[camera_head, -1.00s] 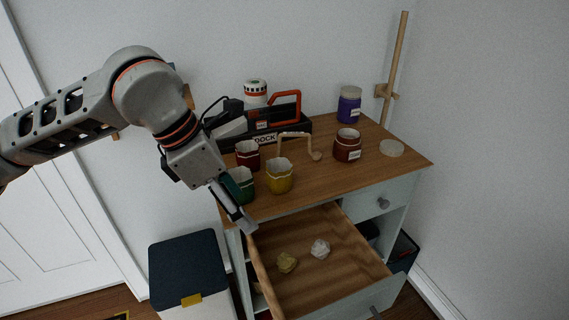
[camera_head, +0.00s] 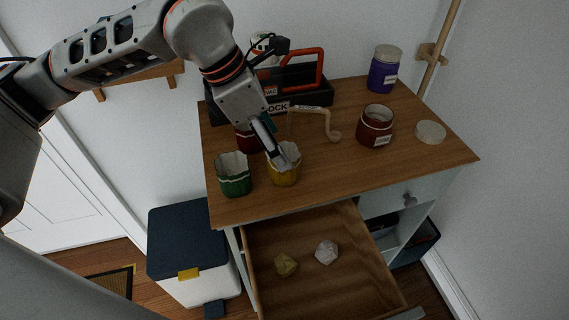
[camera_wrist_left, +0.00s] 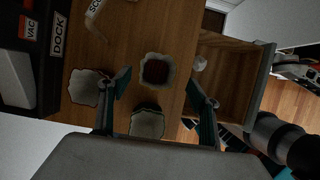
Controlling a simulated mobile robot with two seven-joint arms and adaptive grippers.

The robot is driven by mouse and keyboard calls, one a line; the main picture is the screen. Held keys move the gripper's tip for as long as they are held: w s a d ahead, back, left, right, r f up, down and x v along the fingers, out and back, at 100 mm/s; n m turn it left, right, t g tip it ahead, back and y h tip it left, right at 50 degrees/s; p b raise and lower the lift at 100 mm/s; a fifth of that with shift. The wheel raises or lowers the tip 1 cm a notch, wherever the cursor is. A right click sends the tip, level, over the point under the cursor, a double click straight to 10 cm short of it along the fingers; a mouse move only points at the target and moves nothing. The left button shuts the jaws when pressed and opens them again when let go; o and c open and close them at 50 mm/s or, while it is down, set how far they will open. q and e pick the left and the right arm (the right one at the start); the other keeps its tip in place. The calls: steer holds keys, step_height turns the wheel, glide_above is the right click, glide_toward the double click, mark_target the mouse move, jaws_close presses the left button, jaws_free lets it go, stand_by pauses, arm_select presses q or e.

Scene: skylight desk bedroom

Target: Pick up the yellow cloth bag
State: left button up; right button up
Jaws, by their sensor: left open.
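The yellow cloth bag (camera_head: 284,178), with an open white-rimmed top, stands upright on the desk near its front edge. My left gripper (camera_head: 277,150) is open above it, and its fingers hide part of the bag's rim. In the left wrist view the open mouth of the yellow bag (camera_wrist_left: 157,72) shows between the spread fingers, dark inside. I cannot tell whether a finger touches it.
A green bag (camera_head: 233,176) and a dark red bag (camera_head: 246,142) stand close by. A bent wooden handle (camera_head: 315,110), a red-brown jar (camera_head: 375,127) and a toolbox (camera_head: 300,100) are on the desk. The open drawer (camera_head: 330,290) below holds two crumpled pieces.

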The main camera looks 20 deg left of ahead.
arm_select(q)
steer(key=x, duration=0.5)
steer(key=shift+w, duration=0.25)
steer(key=shift+r, duration=0.1)
steer(key=c, duration=0.9)
